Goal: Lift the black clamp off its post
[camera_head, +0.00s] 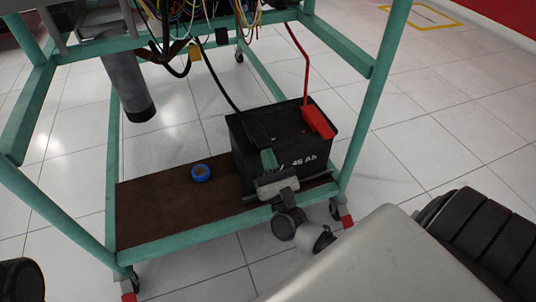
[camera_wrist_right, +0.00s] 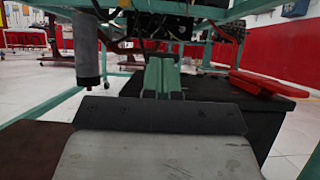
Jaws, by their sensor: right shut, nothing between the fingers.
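The black battery (camera_head: 305,148) stands on the lower shelf of a teal cart, with "45 Ah" on its front. The black clamp (camera_head: 254,127) lies on its left top, at the end of a black cable; it is hard to tell from the dark battery. My right gripper (camera_head: 268,158) is shut and empty, its teal fingers at the battery's front upper edge, just in front of the black clamp. In the right wrist view the fingers (camera_wrist_right: 162,72) point ahead over the battery top and hide most of what lies behind them. My left gripper is out of view.
A red clamp (camera_head: 318,121) with a red cable sits on the battery's right. A blue tape roll (camera_head: 201,173) lies on the brown shelf (camera_head: 150,215). A grey cylinder (camera_head: 128,88) hangs at left. Teal cart posts (camera_head: 370,105) and loose wires surround the space above.

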